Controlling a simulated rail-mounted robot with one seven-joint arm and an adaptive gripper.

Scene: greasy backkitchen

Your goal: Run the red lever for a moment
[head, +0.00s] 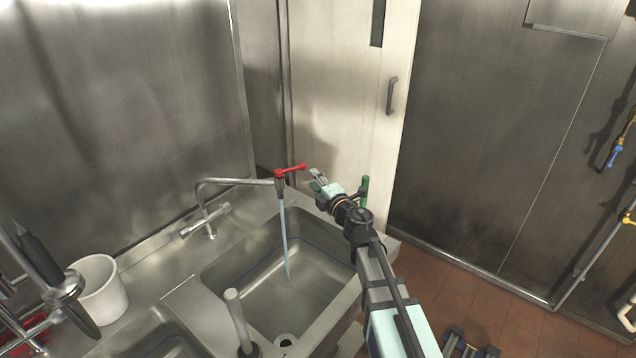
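The red lever (291,171) sits on top of the outlet end of the tap (228,182), above the right sink basin. Its arm points right, toward my gripper, and ends in a small red knob. A pale blue stream of water (284,232) runs from the outlet down into the basin. My gripper (315,180) is just right of and slightly below the lever knob. It looks close to the knob, but I cannot tell whether they touch. The fingers are too small to tell whether they are open or shut. I see nothing held.
A grey upright pipe (237,318) stands at the front of the right basin (262,286). A white tub (100,290) and dark-handled utensils (38,255) are at the left. A green handle (364,188) shows behind my wrist. A pale door (350,90) stands behind the sink.

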